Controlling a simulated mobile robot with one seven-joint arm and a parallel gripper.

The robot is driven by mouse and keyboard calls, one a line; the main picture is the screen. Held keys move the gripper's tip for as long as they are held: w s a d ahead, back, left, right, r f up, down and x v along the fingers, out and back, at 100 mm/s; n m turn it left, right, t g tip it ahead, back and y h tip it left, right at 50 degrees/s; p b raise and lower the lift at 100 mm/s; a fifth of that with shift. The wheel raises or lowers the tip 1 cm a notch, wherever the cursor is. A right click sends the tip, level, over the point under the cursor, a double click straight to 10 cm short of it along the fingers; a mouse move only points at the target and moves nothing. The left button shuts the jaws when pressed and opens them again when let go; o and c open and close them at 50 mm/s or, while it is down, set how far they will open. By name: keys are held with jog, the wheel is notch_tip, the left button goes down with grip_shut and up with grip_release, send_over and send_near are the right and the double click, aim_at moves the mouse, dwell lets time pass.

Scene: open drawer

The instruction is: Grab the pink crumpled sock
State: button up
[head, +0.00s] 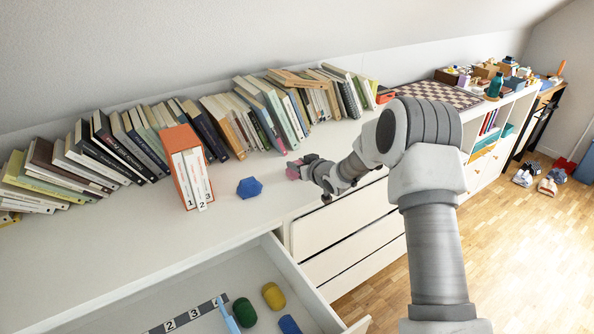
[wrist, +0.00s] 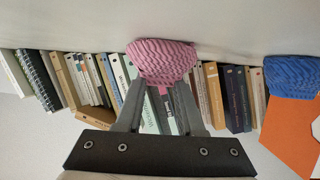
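The pink crumpled sock (head: 293,171) is at the tip of my gripper (head: 305,169), over or on the white top of the drawer unit. In the wrist view the ribbed pink sock (wrist: 162,60) sits right at the ends of my two fingers (wrist: 163,85). The fingers stand apart, with a gap between them. The sock spreads wider than this gap and hides the fingertips, so I cannot tell whether they press on it. I cannot tell whether the sock touches the white top.
A blue crumpled object (head: 250,187) lies left of my gripper, near an orange holder (head: 185,165) with numbered white volumes. A row of leaning books (head: 265,115) runs along the wall. The open drawer (head: 190,290) in front holds several coloured items.

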grip_shut()
